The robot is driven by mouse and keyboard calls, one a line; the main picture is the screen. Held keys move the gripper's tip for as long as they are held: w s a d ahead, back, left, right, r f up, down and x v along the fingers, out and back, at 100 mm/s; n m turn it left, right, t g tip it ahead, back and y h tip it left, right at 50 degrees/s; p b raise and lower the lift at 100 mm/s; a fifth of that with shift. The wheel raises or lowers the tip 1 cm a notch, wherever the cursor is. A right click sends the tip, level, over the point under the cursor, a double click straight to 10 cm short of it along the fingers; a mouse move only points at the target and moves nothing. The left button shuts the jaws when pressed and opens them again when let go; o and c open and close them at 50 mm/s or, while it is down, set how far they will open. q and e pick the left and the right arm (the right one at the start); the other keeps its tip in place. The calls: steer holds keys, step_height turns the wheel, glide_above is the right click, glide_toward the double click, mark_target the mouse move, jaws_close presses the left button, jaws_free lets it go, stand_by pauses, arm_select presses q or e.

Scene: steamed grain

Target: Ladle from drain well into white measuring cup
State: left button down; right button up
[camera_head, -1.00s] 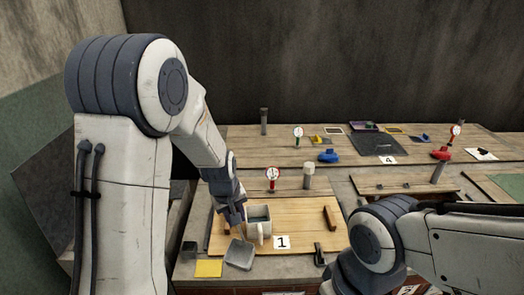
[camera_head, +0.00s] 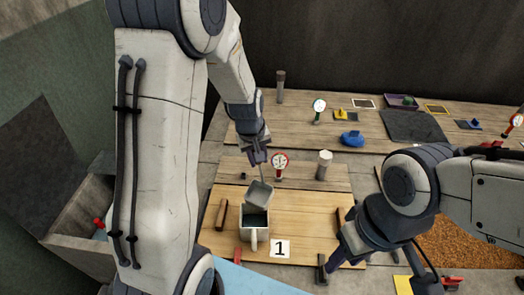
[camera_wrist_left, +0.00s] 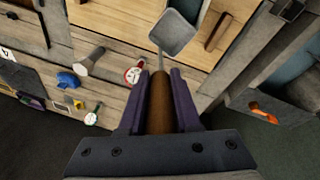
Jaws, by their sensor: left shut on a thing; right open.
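The ladle has a square grey metal scoop (camera_head: 260,193) and a brown handle. My left gripper (camera_head: 258,158) is shut on the brown handle (camera_wrist_left: 162,102), behind the white measuring cup (camera_head: 253,240). The scoop appears tilted at the cup's rear rim; I cannot tell whether they touch. The scoop also shows in the left wrist view (camera_wrist_left: 174,34), with no contents clearly visible. The cup stands upright on the wooden board, its handle toward the front. My right gripper (camera_head: 337,262) is low at the board's front right, apart from the cup. I cannot identify the drain well.
Wooden blocks stand on the board (camera_head: 298,218) left (camera_head: 221,215) and right of the cup. A red-rimmed dial (camera_head: 279,162) and a pale cylinder (camera_head: 323,165) stand behind it. A number 1 card (camera_head: 280,248) lies front right. An open box (camera_head: 78,238) is at left.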

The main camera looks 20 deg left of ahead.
arm_select(q)
steer(key=w+r+g+p, duration=0.2)
steer(key=w+r+p, duration=0.2)
steer(key=p, duration=0.4)
steer(key=shift+w+d+r+g, duration=0.15)
steer(key=shift+d+r+g, duration=0.15)
steer(key=shift+g, duration=0.1)
